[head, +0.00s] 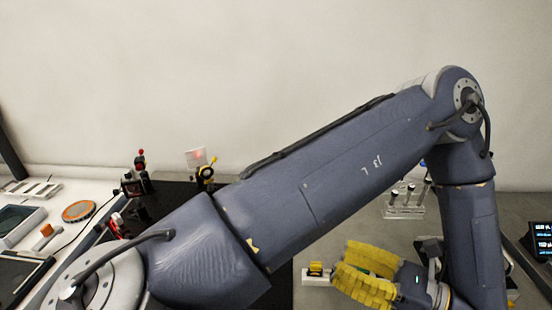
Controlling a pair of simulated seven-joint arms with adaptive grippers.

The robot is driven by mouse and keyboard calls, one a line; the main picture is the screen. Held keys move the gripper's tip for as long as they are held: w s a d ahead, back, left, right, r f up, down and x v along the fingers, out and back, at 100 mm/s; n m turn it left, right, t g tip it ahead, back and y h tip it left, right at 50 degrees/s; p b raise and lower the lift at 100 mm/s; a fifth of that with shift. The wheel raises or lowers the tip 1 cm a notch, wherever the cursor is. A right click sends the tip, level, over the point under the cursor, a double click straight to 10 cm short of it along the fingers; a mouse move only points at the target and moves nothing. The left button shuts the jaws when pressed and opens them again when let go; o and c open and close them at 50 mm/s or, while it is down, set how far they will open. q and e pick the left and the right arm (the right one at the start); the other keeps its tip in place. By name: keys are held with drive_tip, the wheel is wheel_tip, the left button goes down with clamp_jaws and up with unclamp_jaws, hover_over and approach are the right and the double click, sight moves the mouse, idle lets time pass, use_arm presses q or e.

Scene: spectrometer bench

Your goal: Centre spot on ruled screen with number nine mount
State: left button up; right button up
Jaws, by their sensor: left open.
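A small pale screen (196,157) with a faint red spot stands at the back of the black bench board; its rulings are too small to make out. A mount with yellow knobs (207,173) stands just in front of it, at its lower right. A dark mount with red knobs (140,172) stands further left. No number can be read on either mount. My left gripper (346,266) has yellow fingers pointing left, low in the right half of the view. It is open, well to the right of the screen. My right gripper is not in view.
My left arm crosses the middle and hides much of the black board (182,192). A small yellow-topped white block (316,272) lies beside the gripper fingers. A clear rack (405,203) stands behind. An orange disc (78,211) lies at left; a dark display (541,238) stands at right.

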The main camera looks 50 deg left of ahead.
use_arm(q)
drive_tip(key=x, duration=1.5)
drive_tip(key=shift+s+a, duration=0.15)
drive_tip(key=shift+f, duration=0.1)
clamp_jaws()
